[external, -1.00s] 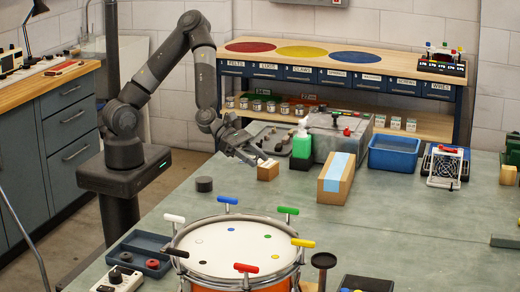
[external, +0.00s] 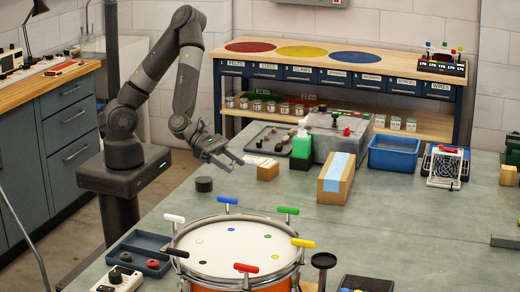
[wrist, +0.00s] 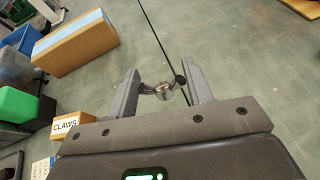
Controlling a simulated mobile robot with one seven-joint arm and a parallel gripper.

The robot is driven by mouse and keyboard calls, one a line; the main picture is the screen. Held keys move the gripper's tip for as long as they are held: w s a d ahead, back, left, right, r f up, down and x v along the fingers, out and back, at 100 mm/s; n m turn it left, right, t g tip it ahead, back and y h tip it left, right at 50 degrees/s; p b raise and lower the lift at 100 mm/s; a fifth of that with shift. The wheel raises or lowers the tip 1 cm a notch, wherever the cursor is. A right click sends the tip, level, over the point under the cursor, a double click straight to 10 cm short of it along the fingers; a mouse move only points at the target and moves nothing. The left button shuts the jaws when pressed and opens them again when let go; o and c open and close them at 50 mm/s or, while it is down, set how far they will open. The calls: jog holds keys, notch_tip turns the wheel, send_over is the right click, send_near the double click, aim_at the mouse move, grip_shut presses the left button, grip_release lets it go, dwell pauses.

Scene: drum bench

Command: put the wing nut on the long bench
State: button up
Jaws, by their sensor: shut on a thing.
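The wing nut (wrist: 163,90) is a small metal piece with two dark wings, seen in the wrist view between my fingertips. My gripper (wrist: 160,87) is shut on it; the gripper also shows in the external view (external: 242,160), held above the green work table (external: 225,185), left of a small cardboard box. The wing nut is too small to make out in the external view. A long wooden-topped bench (external: 395,62) with three coloured discs and a row of labelled drawers stands along the back wall.
The small box (external: 267,172), labelled CLAWS in the wrist view, is beside my gripper. The drum (external: 238,247) is in front. Another wooden-topped bench (external: 62,85) is at left.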

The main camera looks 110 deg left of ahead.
send_over(262, 193)
notch_tip(262, 193, down, 6)
jog(key=shift+s+d+f, duration=0.1)
jog(key=shift+f, duration=1.9)
jog(key=shift+f, duration=0.15)
jog(key=o, duration=1)
jog(key=shift+o, duration=0.2)
jog(key=v, duration=0.6)
jog(key=shift+s, duration=0.2)
jog(key=shift+o, duration=0.5)
jog(key=shift+s+r, duration=0.2)
jog(key=shift+s, duration=0.25)
